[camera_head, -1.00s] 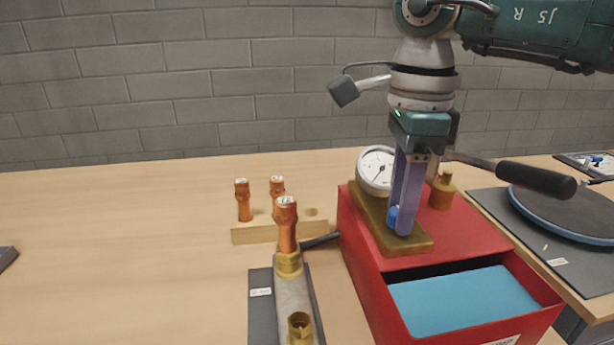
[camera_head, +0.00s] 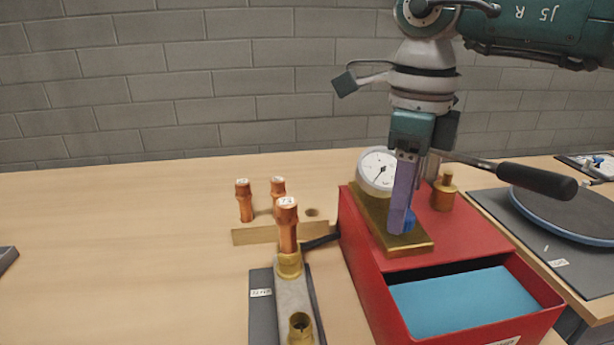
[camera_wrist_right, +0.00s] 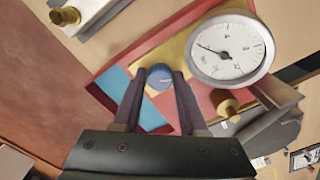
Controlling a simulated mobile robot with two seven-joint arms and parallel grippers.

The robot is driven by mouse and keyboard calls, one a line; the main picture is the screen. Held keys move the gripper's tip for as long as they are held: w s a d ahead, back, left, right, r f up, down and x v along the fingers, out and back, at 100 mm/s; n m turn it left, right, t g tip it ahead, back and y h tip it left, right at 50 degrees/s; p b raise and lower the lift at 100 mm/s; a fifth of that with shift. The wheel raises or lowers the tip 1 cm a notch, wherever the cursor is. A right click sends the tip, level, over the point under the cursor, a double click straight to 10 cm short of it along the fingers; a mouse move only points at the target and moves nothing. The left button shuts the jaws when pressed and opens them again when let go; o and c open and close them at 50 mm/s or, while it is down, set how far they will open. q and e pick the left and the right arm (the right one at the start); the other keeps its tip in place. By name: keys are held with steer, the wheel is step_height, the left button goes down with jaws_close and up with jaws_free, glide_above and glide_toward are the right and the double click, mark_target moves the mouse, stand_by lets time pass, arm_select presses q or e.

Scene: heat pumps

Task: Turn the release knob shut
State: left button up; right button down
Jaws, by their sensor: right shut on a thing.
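The release knob (camera_wrist_right: 159,77) is small and blue, with a light mark on its top. It sits on the brass plate (camera_head: 422,244) on top of the red pump box (camera_head: 365,262). My right gripper (camera_wrist_right: 160,75) points down with its two purple fingers on either side of the knob, shut on it. In the head view the right gripper (camera_head: 402,228) hides most of the knob, and a blue edge (camera_head: 409,222) shows beside the finger. The white dial gauge (camera_head: 378,171) stands behind the gripper on the plate; it also shows in the wrist view (camera_wrist_right: 229,50). My left gripper is not in view.
A black-handled lever (camera_head: 535,180) reaches right from the box, by a brass fitting (camera_head: 444,192). Copper tubes stand in a wooden block (camera_head: 268,234) and a brass fitting (camera_head: 291,262) at left. A round dark disc (camera_head: 565,212) lies right.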

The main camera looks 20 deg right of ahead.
steer(key=m+p, duration=0.1)
steer(key=m, duration=0.5)
steer(key=m+p, duration=0.1)
steer(key=m, duration=0.3)
steer(key=shift+d+m, duration=0.1)
steer(key=shift+m, duration=1.1)
steer(key=c, duration=0.7)
jaws_free()
steer(key=shift+c, duration=0.2)
